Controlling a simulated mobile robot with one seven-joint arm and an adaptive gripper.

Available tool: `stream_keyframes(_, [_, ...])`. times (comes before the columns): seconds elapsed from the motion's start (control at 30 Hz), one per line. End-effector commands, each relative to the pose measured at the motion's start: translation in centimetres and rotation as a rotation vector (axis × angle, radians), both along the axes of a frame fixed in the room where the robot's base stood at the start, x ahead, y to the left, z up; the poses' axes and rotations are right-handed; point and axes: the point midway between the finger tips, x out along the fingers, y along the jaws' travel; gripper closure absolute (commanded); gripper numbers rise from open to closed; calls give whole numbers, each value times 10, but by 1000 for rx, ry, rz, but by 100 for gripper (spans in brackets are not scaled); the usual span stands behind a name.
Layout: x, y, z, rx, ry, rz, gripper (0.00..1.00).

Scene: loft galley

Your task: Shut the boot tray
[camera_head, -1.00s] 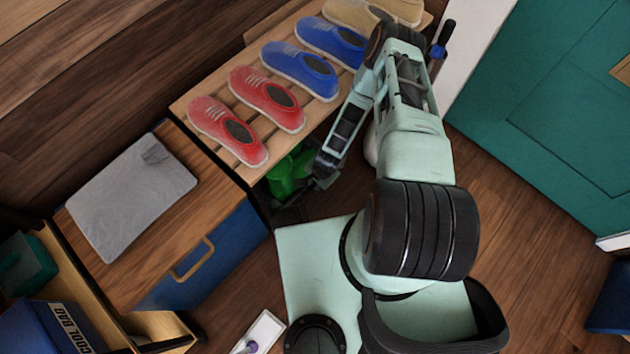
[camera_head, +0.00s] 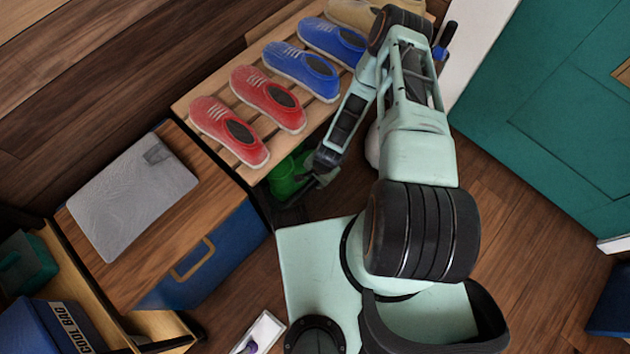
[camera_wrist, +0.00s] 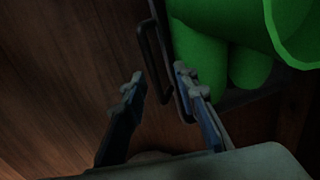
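The boot tray shows as a dark rim (camera_wrist: 179,92) with a dark loop handle (camera_wrist: 146,62) on its front in the wrist view. It holds green boots (camera_wrist: 198,55), which also show under the shoe rack in the head view (camera_head: 284,180). My gripper (camera_wrist: 160,84) is open, with one finger on each side of the handle's near end. The right finger is close to the tray's front and overlaps it in the picture; I cannot tell whether it touches. In the head view my gripper (camera_head: 318,178) is low beside the boots, and the tray is mostly hidden.
A slatted shoe rack (camera_head: 240,170) with red, blue and tan shoes stands above the boots. A blue cabinet (camera_head: 205,255) with a wooden top and a grey slab is on the left. A teal door (camera_head: 565,110) is at the right. Wooden floor (camera_head: 500,220) is clear there.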

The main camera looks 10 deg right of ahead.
Motion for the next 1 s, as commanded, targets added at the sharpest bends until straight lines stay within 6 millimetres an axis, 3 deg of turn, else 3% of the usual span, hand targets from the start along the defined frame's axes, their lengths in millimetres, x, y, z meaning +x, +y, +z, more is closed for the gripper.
stream_keyframes(0.2, [2, 0, 38, 0, -2, 0, 73])
stream_keyframes(0.4, [2, 1, 61, 1, -3, 1, 73])
stream_keyframes(1.0, [1, 1, 69, 1, -2, 0, 73])
